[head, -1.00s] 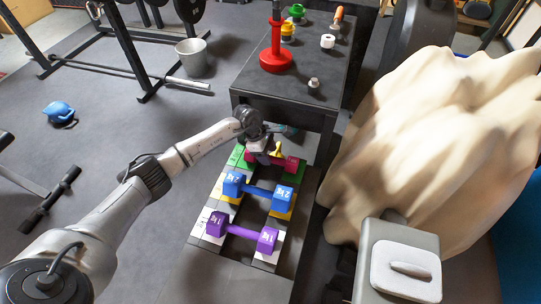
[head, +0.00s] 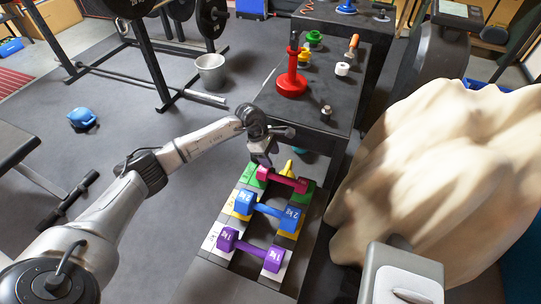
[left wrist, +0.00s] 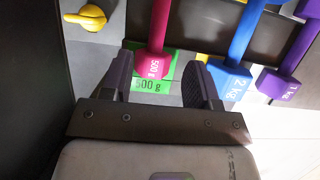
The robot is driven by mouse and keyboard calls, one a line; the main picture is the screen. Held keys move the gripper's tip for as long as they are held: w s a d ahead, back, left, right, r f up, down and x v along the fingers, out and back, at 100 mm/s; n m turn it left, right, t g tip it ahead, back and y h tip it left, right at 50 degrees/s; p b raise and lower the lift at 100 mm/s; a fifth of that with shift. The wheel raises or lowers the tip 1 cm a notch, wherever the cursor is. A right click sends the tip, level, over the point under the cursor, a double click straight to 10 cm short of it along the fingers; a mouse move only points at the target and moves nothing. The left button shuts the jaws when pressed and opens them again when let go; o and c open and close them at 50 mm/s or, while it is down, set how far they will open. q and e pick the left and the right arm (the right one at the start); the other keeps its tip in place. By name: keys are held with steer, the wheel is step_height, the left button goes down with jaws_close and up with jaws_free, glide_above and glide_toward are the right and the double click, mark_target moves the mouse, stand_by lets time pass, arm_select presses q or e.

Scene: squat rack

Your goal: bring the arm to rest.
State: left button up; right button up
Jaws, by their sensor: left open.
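My left gripper (head: 264,156) is open and empty, just above and behind the magenta dumbbell (head: 282,179). In the left wrist view my left gripper (left wrist: 162,85) has its two fingers spread, with the end of the magenta dumbbell (left wrist: 158,40), marked 500 g, showing between and beyond them. The dumbbell rests on its green pad in the low rack (head: 212,257). A blue 2 kg dumbbell (head: 266,211) and a purple 1 kg dumbbell (head: 249,250) lie in front of it, each on its own place. My right gripper is not in view.
A dark table (head: 335,105) with a red stand (head: 292,80) rises right behind the rack. A beige draped cloth (head: 440,170) fills the right side. A grey bucket (head: 210,71) stands on the floor at the back. The floor left of my arm is largely open.

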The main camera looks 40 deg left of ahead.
arm_select(q)
steer(key=shift+d, duration=0.1)
steer(key=s+d+r+n+t+h+p, duration=0.1)
steer(key=d+r+n+t+h+p, duration=0.5)
steer(key=d, duration=0.5)
steer(key=s+d+r+n+t+h+p, duration=0.1)
steer(key=d+r+n+t+h+p, duration=0.1)
steer(key=d+r+n+t+h, duration=0.65)
steer(key=s+r+n+t+y+p, duration=0.3)
steer(key=r+n+y+p, duration=0.1)
steer(key=n+y, duration=0.8)
steer(key=s+a+f+n+g+y+p, duration=0.35)
steer(key=s+n+y, duration=0.45)
steer(key=n, duration=0.5)
steer(key=s+d+n+g+h+p, duration=0.25)
steer(key=s+n+g+p, duration=0.75)
steer(key=s, duration=1.2)
step_height(320, 180, up, 37)
steer(key=m+g+p, duration=0.2)
steer(key=p, duration=3.1)
steer(key=shift+w+f+y, duration=0.15)
steer(key=shift+w+y, duration=0.2)
steer(key=shift+y, duration=0.05)
